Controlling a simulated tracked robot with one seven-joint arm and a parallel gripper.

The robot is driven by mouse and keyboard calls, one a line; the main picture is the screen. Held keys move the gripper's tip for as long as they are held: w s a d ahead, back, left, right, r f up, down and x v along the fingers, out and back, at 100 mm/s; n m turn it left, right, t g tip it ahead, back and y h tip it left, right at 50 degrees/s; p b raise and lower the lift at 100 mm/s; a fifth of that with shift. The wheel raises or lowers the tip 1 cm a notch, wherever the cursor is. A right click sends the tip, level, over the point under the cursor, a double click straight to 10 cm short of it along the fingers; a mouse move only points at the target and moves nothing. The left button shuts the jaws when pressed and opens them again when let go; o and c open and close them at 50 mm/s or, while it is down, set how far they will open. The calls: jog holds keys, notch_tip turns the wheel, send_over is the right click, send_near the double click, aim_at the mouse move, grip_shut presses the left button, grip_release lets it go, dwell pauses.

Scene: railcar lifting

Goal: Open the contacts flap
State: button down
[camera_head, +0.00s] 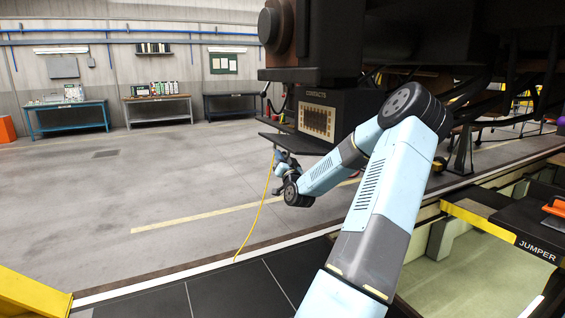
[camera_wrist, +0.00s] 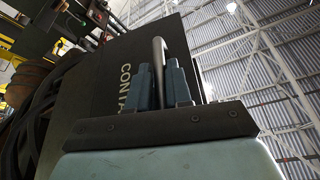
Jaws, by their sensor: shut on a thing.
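The dark contacts box (camera_head: 349,112) hangs under the railcar in the head view, marked CONTACTS, with its front opening and rows of light contacts (camera_head: 317,121) in sight. The contacts flap (camera_head: 300,143) is swung down below the opening and juts out roughly level. My gripper (camera_head: 279,156) is at the flap's outer edge, small and partly hidden there. In the wrist view my gripper (camera_wrist: 161,84) has its two fingers closed about the bent metal handle (camera_wrist: 159,48) on the dark lettered flap face (camera_wrist: 105,105). Part of the lettering is hidden.
The railcar underside (camera_head: 420,28) is low above my arm. A yellow cable (camera_head: 257,217) hangs to the floor near the gripper. A pit edge and a box marked JUMPER (camera_head: 530,225) are at right. Open floor (camera_head: 170,185) lies left, with workbenches (camera_head: 158,108) along the wall.

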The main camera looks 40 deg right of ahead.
jog(key=c, duration=1.1)
grip_release()
jog(key=shift+s, duration=0.1)
jog(key=v, duration=1.3)
jog(key=shift+s+a+f, duration=0.1)
jog(key=shift+s+f, duration=0.1)
jog(key=shift+s, duration=0.1)
